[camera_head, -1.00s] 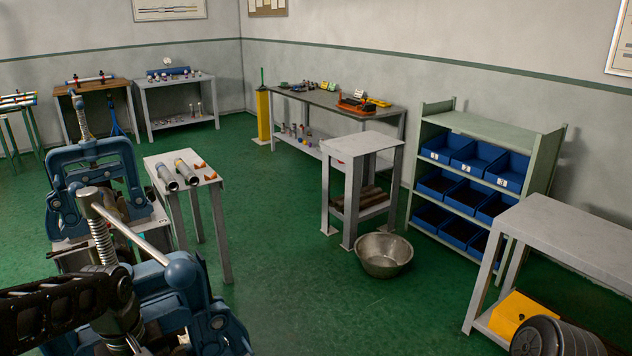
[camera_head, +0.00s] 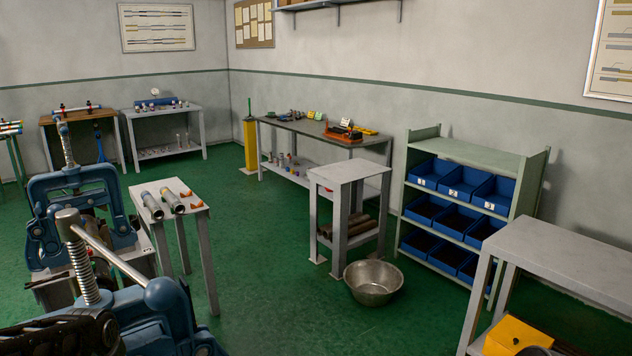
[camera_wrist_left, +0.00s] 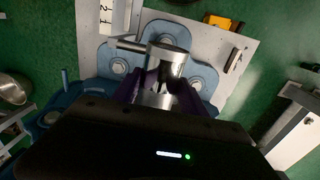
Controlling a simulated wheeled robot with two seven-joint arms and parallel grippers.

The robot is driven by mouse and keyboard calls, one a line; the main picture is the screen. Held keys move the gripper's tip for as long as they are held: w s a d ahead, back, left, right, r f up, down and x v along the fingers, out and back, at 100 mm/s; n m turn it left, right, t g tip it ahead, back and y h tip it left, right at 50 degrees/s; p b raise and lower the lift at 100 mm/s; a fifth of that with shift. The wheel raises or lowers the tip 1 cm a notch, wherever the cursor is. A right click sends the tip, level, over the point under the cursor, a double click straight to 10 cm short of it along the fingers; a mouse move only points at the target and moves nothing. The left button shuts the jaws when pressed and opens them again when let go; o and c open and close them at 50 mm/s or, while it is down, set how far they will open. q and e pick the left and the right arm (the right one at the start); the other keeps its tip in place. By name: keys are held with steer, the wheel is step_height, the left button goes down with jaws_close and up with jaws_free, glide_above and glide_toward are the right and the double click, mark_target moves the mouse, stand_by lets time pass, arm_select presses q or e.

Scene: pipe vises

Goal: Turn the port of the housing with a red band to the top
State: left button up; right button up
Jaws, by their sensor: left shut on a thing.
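My left gripper (camera_wrist_left: 160,92) is shut on a bright metal cylindrical part (camera_wrist_left: 166,62) above a blue vise (camera_wrist_left: 195,75) in the left wrist view. A thin bar sticks out to the left of this part. I cannot tell whether it is the vise screw or a housing. In the head view, the nearest blue vise (camera_head: 160,318) stands at the bottom left with its threaded screw (camera_head: 82,262) and handle bar, and my left arm shows dark at the corner. A second blue vise (camera_head: 100,200) stands behind it. I see no red band. My right gripper is out of view.
A small grey table (camera_head: 190,211) with two pipes and orange pieces stands beside the vises. A metal basin (camera_head: 372,287) lies on the green floor. A shelf with blue bins (camera_head: 437,171) and a grey bench (camera_head: 565,248) stand right. The middle floor is clear.

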arm_select(q)
steer(key=c, duration=0.6)
steer(key=shift+w+r, duration=0.1)
steer(key=shift+c, duration=0.8)
steer(key=shift+g+y, duration=0.3)
steer(key=shift+y, duration=0.1)
steer(key=o, duration=1.6)
